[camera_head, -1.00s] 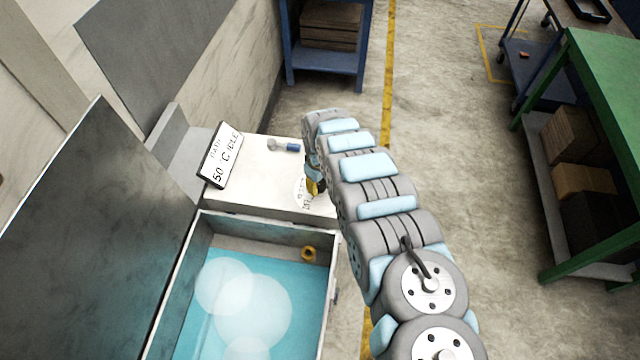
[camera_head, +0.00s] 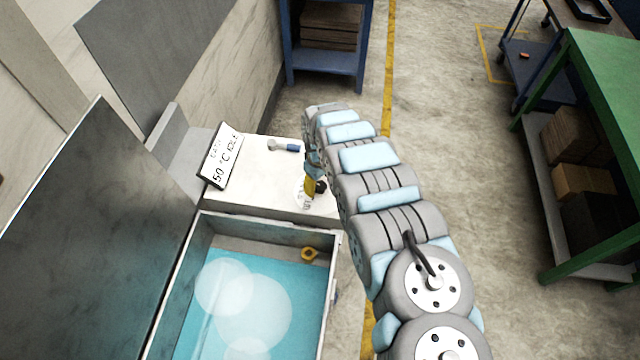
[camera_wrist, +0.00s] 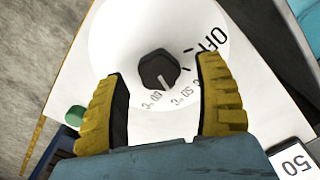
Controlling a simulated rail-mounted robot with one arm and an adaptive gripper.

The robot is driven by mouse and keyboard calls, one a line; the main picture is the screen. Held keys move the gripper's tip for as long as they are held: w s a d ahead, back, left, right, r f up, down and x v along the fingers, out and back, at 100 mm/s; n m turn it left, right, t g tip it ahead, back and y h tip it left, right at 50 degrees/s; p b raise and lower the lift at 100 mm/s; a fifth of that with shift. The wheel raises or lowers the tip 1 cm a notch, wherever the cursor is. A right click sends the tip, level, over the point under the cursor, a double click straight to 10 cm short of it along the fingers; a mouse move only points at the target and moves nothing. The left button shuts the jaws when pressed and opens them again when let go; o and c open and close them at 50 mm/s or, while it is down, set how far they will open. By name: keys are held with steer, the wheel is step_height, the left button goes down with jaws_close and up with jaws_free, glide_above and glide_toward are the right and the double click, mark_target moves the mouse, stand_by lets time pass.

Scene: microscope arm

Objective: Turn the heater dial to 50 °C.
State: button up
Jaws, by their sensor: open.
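The heater dial is a dark faceted knob (camera_wrist: 158,70) on a white round scale plate (camera_wrist: 118,35) in the wrist view. OFF and several °C marks are printed around it. A pale line on the knob points toward the lower marks, near 50 and 60; I cannot tell exactly which. My gripper (camera_wrist: 162,72) is open, its yellow fingers on either side of the knob with gaps visible. In the head view my gripper (camera_head: 311,188) is at the white unit's right end. The tilted display (camera_head: 221,157) reads 50 °C IDLE.
The open bath (camera_head: 255,300) with blue water lies in front of the white housing (camera_head: 255,178). The raised grey lid (camera_head: 90,230) stands at left. A green table (camera_head: 600,100) is at far right.

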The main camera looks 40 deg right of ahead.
mark_target(320, 185)
step_height(320, 185, up, 11)
steer(key=shift+f, duration=0.2)
stand_by(0.6)
stand_by(0.5)
